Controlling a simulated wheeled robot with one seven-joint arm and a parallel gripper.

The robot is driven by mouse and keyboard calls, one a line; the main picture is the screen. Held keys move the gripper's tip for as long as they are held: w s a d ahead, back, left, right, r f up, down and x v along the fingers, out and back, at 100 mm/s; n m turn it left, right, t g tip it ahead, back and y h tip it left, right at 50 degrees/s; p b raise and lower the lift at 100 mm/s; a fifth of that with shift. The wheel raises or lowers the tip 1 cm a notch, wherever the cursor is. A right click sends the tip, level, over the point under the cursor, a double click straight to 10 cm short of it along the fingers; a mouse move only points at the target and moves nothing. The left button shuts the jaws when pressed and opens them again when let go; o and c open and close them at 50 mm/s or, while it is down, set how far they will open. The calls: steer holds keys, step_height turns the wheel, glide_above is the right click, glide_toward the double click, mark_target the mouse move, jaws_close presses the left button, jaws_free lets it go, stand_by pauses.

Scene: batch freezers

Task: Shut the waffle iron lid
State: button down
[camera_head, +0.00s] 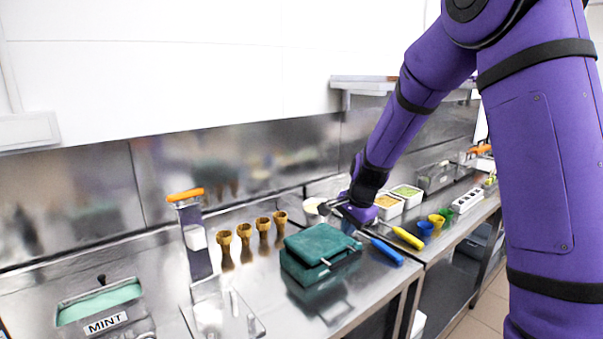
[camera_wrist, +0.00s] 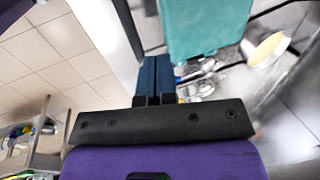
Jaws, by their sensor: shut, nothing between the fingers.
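The waffle iron is a dark green box on the steel counter. Its lid (camera_head: 318,243) lies down over the base (camera_head: 312,276), looking level or nearly so; I cannot tell whether a thin gap remains. A short handle shows at its front. In the wrist view, a teal surface of the waffle iron (camera_wrist: 207,28) shows at the top, right of my fingers.
Several waffle cones (camera_head: 264,232) stand in a row left of the waffle iron. A blue-handled tool (camera_head: 386,251) and a yellow-handled tool (camera_head: 407,237) lie to its right. Topping tubs (camera_head: 407,194) stand behind them. A mint tub (camera_head: 100,303) is at far left.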

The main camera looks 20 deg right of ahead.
mark_target(352, 258)
steer(key=f, duration=0.2)
steer(key=s+f, duration=0.1)
steer(key=f, duration=0.1)
steer(key=s+d+f, duration=0.1)
steer(key=f, duration=0.1)
steer(key=shift+s+f, duration=0.2)
steer(key=shift+f, duration=0.05)
steer(key=shift+s+f, duration=0.2)
steer(key=shift+f, duration=0.1)
